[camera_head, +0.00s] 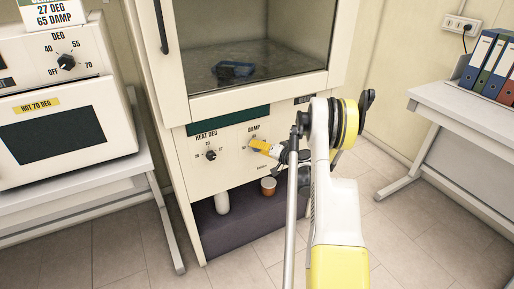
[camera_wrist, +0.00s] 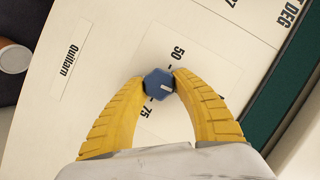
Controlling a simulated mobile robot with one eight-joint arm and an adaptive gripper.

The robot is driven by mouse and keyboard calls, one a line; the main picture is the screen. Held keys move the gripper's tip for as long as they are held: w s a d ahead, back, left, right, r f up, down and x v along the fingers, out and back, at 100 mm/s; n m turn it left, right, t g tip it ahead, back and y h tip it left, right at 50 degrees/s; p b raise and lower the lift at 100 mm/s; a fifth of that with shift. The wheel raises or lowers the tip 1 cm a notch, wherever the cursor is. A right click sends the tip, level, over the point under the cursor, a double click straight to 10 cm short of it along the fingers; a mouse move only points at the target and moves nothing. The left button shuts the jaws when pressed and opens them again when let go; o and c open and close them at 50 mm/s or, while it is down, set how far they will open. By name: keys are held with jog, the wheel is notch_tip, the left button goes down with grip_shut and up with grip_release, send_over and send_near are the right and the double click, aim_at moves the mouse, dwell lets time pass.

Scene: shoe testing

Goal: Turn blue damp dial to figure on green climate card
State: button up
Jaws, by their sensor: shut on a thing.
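The blue damp dial (camera_wrist: 157,80) is a small faceted knob with a white mark on its face. The figures 50 and 75 are printed beside it; exactly which figure the mark faces, I cannot tell. My gripper (camera_wrist: 160,84) has its yellow ribbed fingers closed on both sides of the dial. In the head view my gripper (camera_head: 260,147) is at the cabinet's DAMP label and largely covers the dial. The green climate card (camera_head: 54,13) is at the top left, cut by the frame edge, and reads 27 DEG and 65 DAMP.
The HEAT DEG dial (camera_head: 210,155) is left of my gripper on the cabinet panel (camera_head: 190,178). A glazed chamber (camera_head: 262,35) is above it. A white oven (camera_head: 65,125) stands left. A desk (camera_head: 450,112) with binders (camera_head: 490,60) stands right. An orange-brown pot (camera_head: 268,187) is below.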

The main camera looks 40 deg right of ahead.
jog(key=shift+m+y, duration=0.3)
jog(key=shift+m, duration=0.1)
jog(key=o, duration=1.2)
jog(key=shift+s, duration=0.1)
jog(key=v, duration=1.1)
jog(key=shift+s, duration=0.45)
